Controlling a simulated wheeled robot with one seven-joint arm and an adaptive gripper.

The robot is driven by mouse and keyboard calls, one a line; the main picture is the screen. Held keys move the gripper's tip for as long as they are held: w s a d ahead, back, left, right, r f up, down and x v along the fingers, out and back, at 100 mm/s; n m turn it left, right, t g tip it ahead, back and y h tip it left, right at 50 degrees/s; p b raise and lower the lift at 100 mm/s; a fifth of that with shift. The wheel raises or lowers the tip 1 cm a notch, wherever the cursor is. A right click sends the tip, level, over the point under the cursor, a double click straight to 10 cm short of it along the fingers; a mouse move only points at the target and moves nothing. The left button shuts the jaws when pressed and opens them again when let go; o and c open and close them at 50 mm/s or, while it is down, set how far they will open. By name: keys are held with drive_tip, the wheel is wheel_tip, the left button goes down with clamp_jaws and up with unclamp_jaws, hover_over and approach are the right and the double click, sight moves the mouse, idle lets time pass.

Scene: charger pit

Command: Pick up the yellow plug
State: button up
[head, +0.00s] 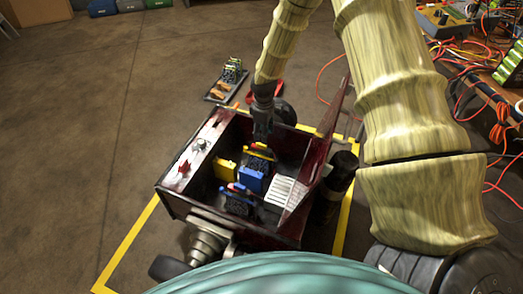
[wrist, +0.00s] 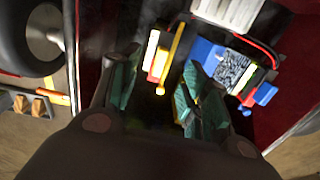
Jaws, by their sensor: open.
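A yellow piece (head: 258,154) with red beside it lies inside a dark red open box, just below my gripper (head: 262,138). A second yellow block (head: 224,170) sits further left in the box; I cannot tell for sure which is the yellow plug. In the wrist view, a yellow strip (wrist: 177,45) with white and orange parts beside it shows between and beyond the fingers of my gripper (wrist: 163,66). My gripper is open, pointing down into the box. Whether its fingers touch the yellow piece is unclear.
The box (head: 172,203) has raised walls around the parts. A blue block (head: 251,182) lies close by; it also shows in the wrist view (wrist: 205,55). A white ribbed part (head: 280,190) is at the right. A tray (head: 222,91) lies on the floor behind.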

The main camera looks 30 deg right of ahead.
sight(261, 144)
wheel_tip(261, 144, down, 4)
drive_tip(key=shift+r+b, duration=0.1)
drive_tip(key=shift+b, duration=0.4)
drive_tip(key=shift+w+a+f+b, duration=0.2)
drive_tip(key=shift+f+b, duration=0.5)
drive_tip(key=shift+f, duration=0.6)
drive_tip(key=shift+w+a+f+b, duration=0.15)
drive_tip(key=shift+f+b, duration=0.55)
drive_tip(key=shift+f, duration=0.6)
drive_tip(key=shift+s, duration=0.1)
clamp_jaws()
